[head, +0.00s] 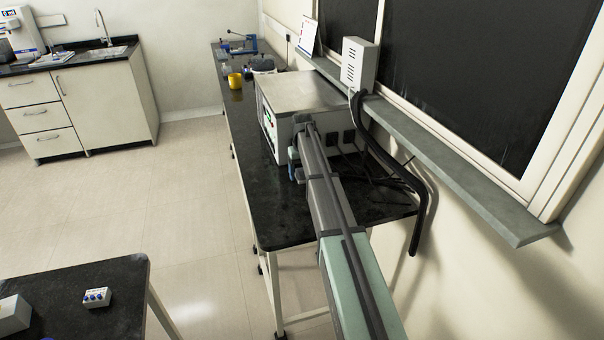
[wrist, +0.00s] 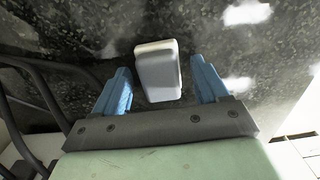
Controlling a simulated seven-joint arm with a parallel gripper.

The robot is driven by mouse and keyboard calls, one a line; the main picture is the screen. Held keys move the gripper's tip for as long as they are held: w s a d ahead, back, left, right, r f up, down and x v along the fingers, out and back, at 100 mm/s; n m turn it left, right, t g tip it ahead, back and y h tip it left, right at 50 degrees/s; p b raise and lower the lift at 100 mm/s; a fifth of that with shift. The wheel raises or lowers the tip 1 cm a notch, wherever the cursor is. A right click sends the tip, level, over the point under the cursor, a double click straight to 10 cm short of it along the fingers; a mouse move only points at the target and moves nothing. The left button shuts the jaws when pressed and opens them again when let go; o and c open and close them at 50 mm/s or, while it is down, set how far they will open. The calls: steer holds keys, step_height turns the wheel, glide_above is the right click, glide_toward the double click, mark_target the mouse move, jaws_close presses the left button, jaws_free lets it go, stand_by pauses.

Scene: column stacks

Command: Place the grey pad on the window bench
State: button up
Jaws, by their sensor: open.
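The grey pad (wrist: 158,68) is a small pale block with rounded edges. In the wrist view it lies between the two blue fingers of my gripper (wrist: 163,82), with a gap on either side. My gripper is open. The dark stone top around the pad is the window bench (head: 275,222), a long black bench under the window in the head view. There, my gripper (head: 293,172) is low over the bench, beside the front of a box-shaped instrument. I cannot make out the pad in the head view. Whether its underside rests fully on the top is hidden.
The box instrument (head: 300,92) stands close beyond my gripper, with dark cables to its right. A yellow cup (head: 235,81) and blue equipment are at the far end. A black table (head: 60,300) stands at lower left. The near part of the window bench is clear.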

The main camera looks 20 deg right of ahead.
mark_target(302, 171)
step_height(302, 171, up, 12)
stand_by(0.5)
